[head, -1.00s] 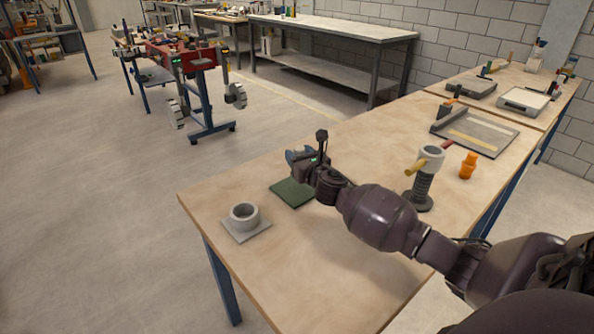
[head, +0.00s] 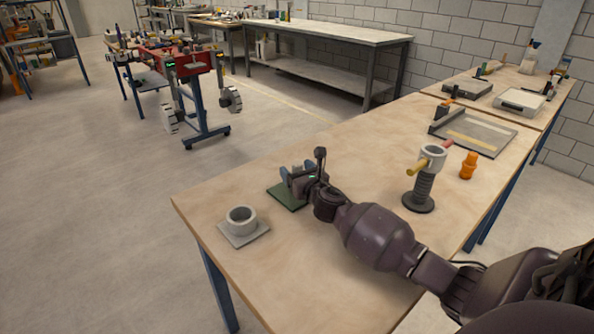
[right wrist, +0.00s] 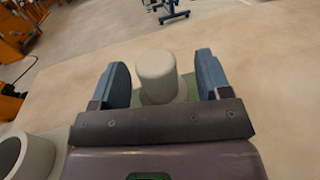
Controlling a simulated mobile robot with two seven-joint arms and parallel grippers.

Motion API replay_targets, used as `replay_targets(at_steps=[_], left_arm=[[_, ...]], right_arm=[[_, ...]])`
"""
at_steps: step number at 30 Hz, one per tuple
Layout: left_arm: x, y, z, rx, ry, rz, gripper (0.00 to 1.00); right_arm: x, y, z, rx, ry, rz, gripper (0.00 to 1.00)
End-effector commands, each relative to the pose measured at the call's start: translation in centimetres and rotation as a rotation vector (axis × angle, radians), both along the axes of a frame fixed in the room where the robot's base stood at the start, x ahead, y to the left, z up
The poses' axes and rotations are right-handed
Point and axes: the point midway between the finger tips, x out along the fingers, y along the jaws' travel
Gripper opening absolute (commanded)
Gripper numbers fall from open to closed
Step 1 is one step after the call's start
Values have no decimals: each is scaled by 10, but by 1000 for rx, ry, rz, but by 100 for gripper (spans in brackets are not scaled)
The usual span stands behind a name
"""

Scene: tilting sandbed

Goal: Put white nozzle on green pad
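The white nozzle (right wrist: 157,76) is a pale round-topped cylinder in the right wrist view. It appears upright over the green pad (right wrist: 190,87), with its lower end partly hidden by my gripper. My right gripper (right wrist: 168,78) has its two blue fingers on either side of the nozzle, with a visible gap on each side. In the head view the right gripper (head: 298,172) is low over the green pad (head: 286,198), and the nozzle is not clearly visible there. My left gripper is not in view.
A grey ring on a square plate (head: 258,232) sits near the table's left corner. A black stand with a white head and yellow handle (head: 424,185) and an orange fitting (head: 468,166) stand to the right. A grey tray (head: 500,139) is farther back. The table (head: 370,135) is clear between them.

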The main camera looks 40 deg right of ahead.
Motion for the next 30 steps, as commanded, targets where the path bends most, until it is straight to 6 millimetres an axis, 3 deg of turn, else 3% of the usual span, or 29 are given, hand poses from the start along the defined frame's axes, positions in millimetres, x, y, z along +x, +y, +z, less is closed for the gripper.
replay_targets(at_steps=[13,30], left_arm=[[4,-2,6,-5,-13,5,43],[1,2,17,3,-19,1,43]], right_arm=[[-5,1,5,0,-1,1,74],[-95,13,5,1,-1,-1,74]])
